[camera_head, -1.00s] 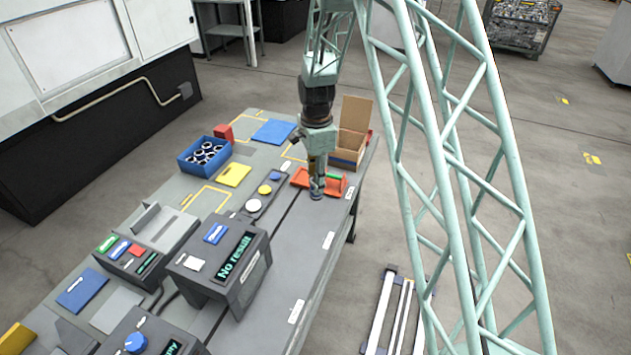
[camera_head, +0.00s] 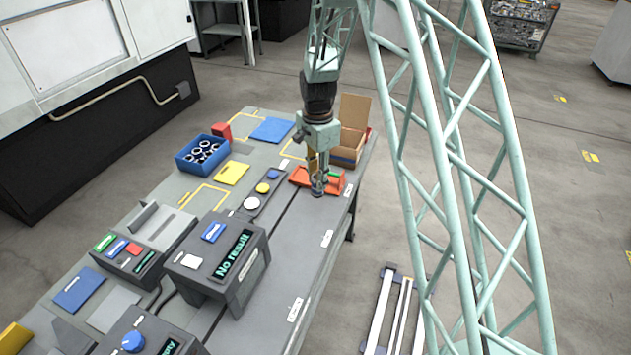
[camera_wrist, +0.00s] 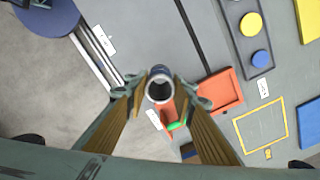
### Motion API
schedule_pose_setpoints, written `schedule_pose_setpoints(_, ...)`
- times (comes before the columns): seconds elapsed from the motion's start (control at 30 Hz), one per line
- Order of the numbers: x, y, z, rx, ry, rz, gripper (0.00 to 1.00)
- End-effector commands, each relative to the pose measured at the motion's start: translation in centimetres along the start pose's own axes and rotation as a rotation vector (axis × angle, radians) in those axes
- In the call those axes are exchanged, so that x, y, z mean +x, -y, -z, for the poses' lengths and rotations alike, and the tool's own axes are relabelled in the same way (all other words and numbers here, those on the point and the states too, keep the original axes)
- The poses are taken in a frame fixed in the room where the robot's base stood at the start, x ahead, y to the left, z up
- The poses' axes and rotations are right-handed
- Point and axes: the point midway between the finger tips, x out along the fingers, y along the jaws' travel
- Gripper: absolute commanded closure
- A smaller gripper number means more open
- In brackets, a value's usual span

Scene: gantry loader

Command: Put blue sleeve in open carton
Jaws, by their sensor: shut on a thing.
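My gripper (camera_head: 319,183) points down over the near edge of the orange tray (camera_head: 300,176). In the wrist view, my gripper (camera_wrist: 160,88) has its two fingers closed around a short hollow sleeve (camera_wrist: 160,86). The sleeve has a pale rim, a dark bore and a dark bluish part at its far side. In the head view the sleeve shows small and grey at the fingertips. The open carton (camera_head: 348,152), brown cardboard with a raised flap and a blue band, stands just behind my gripper to the right. Its inside is mostly hidden.
A blue bin (camera_head: 181,164) with several ring-shaped sleeves stands at the back left. The orange tray (camera_wrist: 226,88) holds a green piece (camera_wrist: 176,126). A panel with round buttons (camera_head: 262,197) and a "No result" display box (camera_head: 222,262) stand nearer. Floor lies right of the table.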

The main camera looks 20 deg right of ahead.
Motion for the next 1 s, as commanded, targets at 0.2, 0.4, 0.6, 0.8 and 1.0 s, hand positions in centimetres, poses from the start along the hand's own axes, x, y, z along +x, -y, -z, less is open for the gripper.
schedule_pose_setpoints(0.2,0.1,-0.2,0.9,-0.189,-0.001,0.001,0.93)
schedule_pose_setpoints(0.4,0.0,-0.5,1.8,-0.371,-0.001,0.001,0.93)
schedule_pose_setpoints(0.6,0.1,-0.8,2.6,-0.554,-0.001,0.001,0.93)
schedule_pose_setpoints(0.8,0.1,-1.1,3.4,-0.736,0.000,0.000,0.93)
schedule_pose_setpoints(1.0,0.0,-1.4,4.2,-0.918,-0.001,0.001,0.93)
